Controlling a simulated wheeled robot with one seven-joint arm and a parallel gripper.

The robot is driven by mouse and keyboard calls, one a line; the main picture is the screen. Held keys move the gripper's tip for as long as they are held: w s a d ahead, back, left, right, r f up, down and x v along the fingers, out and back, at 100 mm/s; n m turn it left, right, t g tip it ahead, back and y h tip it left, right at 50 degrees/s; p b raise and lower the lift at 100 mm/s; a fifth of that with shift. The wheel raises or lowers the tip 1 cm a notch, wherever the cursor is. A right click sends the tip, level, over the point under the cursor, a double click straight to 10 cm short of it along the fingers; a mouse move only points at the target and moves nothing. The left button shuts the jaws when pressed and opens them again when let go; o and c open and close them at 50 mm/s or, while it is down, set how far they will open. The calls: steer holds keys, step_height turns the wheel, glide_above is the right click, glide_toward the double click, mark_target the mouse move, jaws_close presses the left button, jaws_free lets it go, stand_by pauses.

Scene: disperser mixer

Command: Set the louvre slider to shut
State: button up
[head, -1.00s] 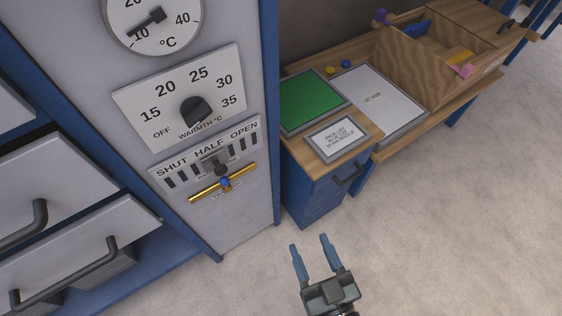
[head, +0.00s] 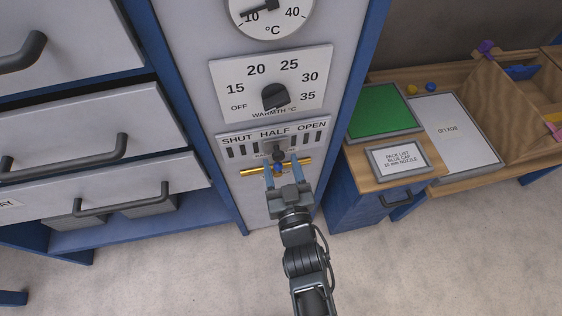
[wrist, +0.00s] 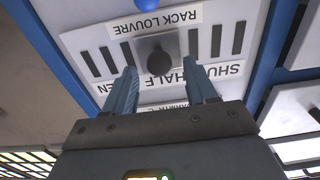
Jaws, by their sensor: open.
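The louvre slider is a dark round knob on a light plate (head: 275,145), under the labels SHUT, HALF and OPEN. Its knob (wrist: 159,62) stands at HALF, mid-slot. In the wrist view the panel appears upside down, with SHUT on the right and OPEN cut off at the left. My gripper (head: 283,173) is open and empty, pointing at the panel just below the slider in the head view. In the wrist view its two fingers (wrist: 160,82) lie either side of the knob, with gaps. I cannot tell whether the tips reach its depth.
A brass bar with a blue hub (head: 252,172) sits just below the slider, close behind my fingertips. The warmth dial (head: 275,96) is above. Drawers with handles (head: 100,150) stand left. A workbench with a green mat (head: 383,110) is at the right.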

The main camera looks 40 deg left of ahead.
steer(key=shift+w+a, duration=0.4)
jaws_close()
stand_by(0.4)
